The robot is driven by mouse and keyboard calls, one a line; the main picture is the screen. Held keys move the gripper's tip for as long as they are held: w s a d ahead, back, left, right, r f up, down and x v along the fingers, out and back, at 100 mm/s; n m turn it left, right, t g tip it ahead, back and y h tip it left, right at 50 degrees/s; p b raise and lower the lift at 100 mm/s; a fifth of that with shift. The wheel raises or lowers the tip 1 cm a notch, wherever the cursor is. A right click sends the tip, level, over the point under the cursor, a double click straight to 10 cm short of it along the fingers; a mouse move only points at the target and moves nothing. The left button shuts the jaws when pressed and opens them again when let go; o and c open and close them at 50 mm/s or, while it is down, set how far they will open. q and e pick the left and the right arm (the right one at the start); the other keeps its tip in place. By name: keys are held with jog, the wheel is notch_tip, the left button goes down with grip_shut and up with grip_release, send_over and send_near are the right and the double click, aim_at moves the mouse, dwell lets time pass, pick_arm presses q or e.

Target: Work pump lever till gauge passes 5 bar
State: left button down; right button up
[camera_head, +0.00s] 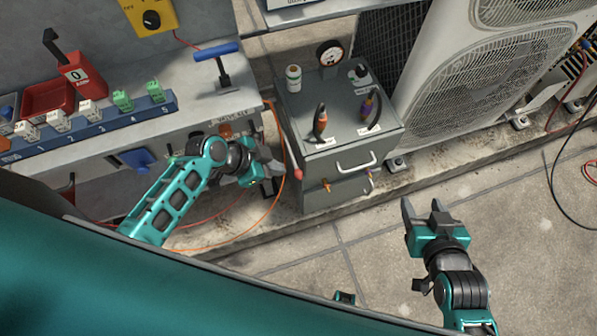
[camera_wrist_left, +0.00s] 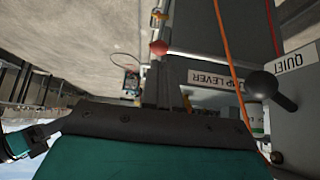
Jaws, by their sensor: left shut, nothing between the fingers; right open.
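The pump lever's red knob (camera_head: 297,174) hangs at the front left side of the grey cabinet (camera_head: 318,160). It also shows in the left wrist view (camera_wrist_left: 158,47), just beyond my fingertips, near a label reading "LEVER". My left gripper (camera_head: 279,170) is shut and empty, just left of the knob; I cannot tell whether it touches it. The round gauge (camera_head: 330,53) stands at the back of the cabinet top; its reading is too small to make out. My right gripper (camera_head: 422,204) is open and empty above the paving, right of the cabinet.
A bench with a blue rail (camera_head: 100,125) is at left, a condenser unit (camera_head: 470,70) at right. An orange cable (camera_head: 283,150) runs close by my left gripper.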

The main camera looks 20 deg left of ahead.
aim_at(295, 173)
pick_arm(q)
jog(key=b+x, duration=0.3)
jog(key=x, duration=0.1)
jog(key=shift+d+f, duration=0.15)
jog(key=shift+f, duration=0.2)
jog(key=shift+w+d+f+b, duration=0.2)
jog(key=shift+d+f+b, duration=0.1)
jog(key=shift+b, duration=0.25)
notch_tip(295, 173, down, 4)
jog(key=b, duration=0.3)
jog(key=shift+f, duration=0.2)
